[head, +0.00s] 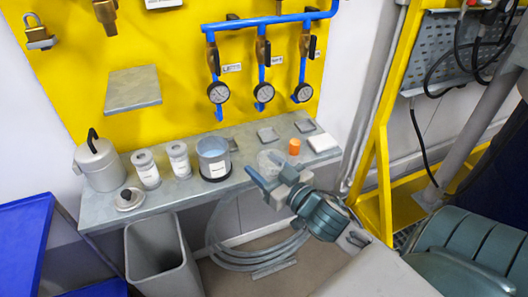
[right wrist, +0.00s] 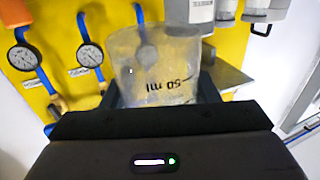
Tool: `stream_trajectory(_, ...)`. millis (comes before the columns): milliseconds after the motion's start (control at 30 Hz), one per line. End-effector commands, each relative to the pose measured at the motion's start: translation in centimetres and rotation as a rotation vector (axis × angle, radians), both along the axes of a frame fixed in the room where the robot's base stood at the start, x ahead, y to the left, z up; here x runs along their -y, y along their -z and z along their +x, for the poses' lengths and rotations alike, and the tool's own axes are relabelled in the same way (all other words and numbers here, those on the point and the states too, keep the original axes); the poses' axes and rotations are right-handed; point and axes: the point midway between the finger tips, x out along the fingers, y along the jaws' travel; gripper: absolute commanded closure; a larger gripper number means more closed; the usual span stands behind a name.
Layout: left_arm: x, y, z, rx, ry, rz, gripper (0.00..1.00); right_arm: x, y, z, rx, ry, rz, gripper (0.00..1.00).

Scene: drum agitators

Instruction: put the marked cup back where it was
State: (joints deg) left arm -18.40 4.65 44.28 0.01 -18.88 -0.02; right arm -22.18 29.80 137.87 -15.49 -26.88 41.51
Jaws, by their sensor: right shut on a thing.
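The marked cup is clear, with a dark "50 ml" mark that shows in the right wrist view (right wrist: 155,72). It sits between the fingers of my right gripper (right wrist: 158,98), which is shut on it. In the head view the cup (head: 268,158) is faint, at the front part of the grey shelf (head: 190,192), left of a small orange piece. My right gripper (head: 268,178) reaches in there from the lower right. I cannot tell whether the cup touches the shelf. My left gripper is not in view.
On the shelf stand a grey container of blue liquid (head: 213,172), two labelled jars (head: 146,172), a grey can (head: 98,170), a small grey dish (head: 130,199), the orange piece (head: 294,147) and a white block (head: 322,143). Flat grey squares (head: 267,134) lie behind. A bin (head: 150,275) stands below.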

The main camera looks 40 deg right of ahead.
Motion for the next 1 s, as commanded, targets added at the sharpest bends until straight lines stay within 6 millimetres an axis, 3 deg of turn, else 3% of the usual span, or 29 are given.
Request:
stream_trajectory(33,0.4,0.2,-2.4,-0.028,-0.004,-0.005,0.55,0.6,-0.3,1.3,0.003,0.002,-0.003,0.72)
stream_trajectory(100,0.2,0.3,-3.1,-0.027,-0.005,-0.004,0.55,1.4,-0.1,3.1,0.002,0.003,-0.003,0.72)
stream_trajectory(400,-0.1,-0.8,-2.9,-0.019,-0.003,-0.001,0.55,4.5,0.7,10.3,0.002,0.003,0.001,0.72)
stream_trajectory(500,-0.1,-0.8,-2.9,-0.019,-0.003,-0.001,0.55,5.1,1.0,11.8,0.001,0.003,0.001,0.72)
stream_trajectory(667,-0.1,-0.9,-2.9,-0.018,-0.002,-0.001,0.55,5.6,1.3,12.9,0.0,0.001,0.001,0.72)
stream_trajectory(1000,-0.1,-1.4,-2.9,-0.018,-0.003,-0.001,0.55,5.6,4.8,12.9,0.0,0.001,0.0,0.72)
